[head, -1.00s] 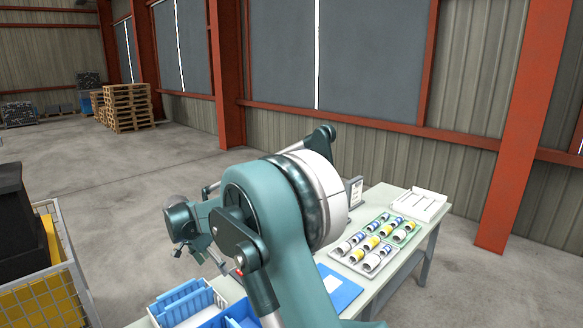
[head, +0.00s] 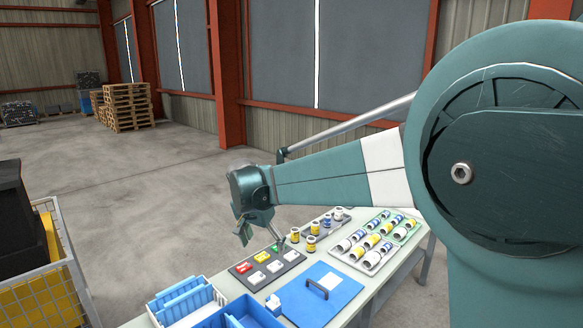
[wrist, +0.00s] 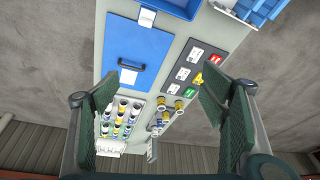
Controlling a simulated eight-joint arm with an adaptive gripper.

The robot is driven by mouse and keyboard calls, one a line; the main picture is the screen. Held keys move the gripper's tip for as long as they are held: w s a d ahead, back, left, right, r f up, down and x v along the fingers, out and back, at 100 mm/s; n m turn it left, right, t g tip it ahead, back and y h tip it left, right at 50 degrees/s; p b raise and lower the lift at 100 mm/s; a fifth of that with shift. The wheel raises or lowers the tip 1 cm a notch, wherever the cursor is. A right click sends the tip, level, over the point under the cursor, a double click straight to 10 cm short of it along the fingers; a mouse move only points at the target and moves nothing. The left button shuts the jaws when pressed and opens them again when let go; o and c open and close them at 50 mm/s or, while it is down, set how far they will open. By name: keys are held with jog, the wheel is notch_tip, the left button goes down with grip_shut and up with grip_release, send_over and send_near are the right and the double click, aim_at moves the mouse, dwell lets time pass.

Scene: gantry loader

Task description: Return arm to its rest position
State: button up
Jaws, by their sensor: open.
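My gripper (head: 260,229) hangs above the far edge of the table, beside the dark panel with red, yellow and green parts. In the wrist view my gripper (wrist: 160,105) is open, its two green padded fingers wide apart with nothing between them. The table (head: 408,268) shows below the fingers in that view. My arm reaches across the right of the head view and hides part of the table's far right end.
A wire cage (head: 68,265) stands left. Open floor lies beyond.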

jog(key=s+d+r+n+t+y+b, duration=0.1)
jog(key=s+d+r, duration=0.1)
jog(key=s+d, duration=0.75)
jog(key=s+d+r+n+b, duration=0.1)
jog(key=s+d+r+n, duration=0.15)
jog(key=s+d, duration=0.75)
jog(key=s+d+f+n+t+b, duration=0.1)
jog(key=s+d+f, duration=0.3)
jog(key=s, duration=0.5)
jog(key=s+d+f+t+b, duration=0.1)
jog(key=s+d+f, duration=0.3)
jog(key=s+d, duration=0.3)
jog(key=s, duration=0.2)
jog(key=shift+s+d+f+n+t, duration=0.3)
jog(key=shift+s+d+n, duration=0.05)
jog(key=shift+s+d, duration=0.05)
